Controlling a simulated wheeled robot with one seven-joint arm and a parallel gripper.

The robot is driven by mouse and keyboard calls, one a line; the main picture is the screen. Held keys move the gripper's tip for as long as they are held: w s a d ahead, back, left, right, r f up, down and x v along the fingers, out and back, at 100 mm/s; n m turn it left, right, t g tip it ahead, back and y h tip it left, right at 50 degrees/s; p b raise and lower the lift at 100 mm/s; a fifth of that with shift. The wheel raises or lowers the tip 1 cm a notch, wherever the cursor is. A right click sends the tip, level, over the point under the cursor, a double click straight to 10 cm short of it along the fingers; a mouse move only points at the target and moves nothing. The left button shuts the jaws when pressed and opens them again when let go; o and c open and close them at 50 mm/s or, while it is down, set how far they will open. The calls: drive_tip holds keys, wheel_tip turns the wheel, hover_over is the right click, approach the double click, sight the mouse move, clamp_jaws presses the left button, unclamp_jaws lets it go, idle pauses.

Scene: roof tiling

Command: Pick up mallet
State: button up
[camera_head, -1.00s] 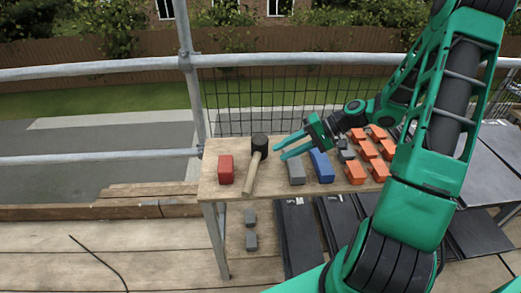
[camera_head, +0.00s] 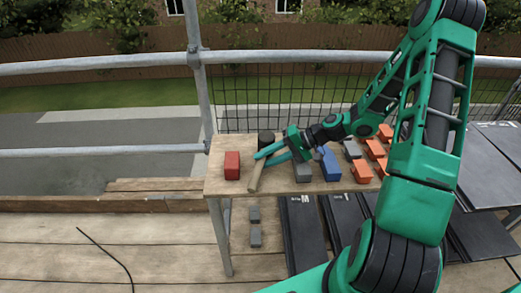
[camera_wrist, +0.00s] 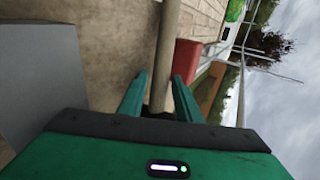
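The mallet lies on the wooden table, its black head (camera_head: 266,137) toward the back and its pale wooden handle (camera_head: 255,178) toward the front. My green gripper (camera_head: 259,163) reaches in from the right, its fingertips at the handle just in front of the head. In the wrist view the handle (camera_wrist: 167,50) runs down between the two open fingers (camera_wrist: 160,90), which stand apart from it with a gap showing. The mallet head is not clearly visible in the wrist view.
A red block (camera_head: 232,165) stands left of the mallet. Right of it are a grey block (camera_head: 303,172), a blue block (camera_head: 330,165) and several orange blocks (camera_head: 361,172). The wooden table (camera_head: 285,187) has bare room along its front edge. A metal railing (camera_head: 100,60) runs behind.

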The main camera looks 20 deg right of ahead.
drive_tip(key=shift+a+f, duration=0.1)
clamp_jaws()
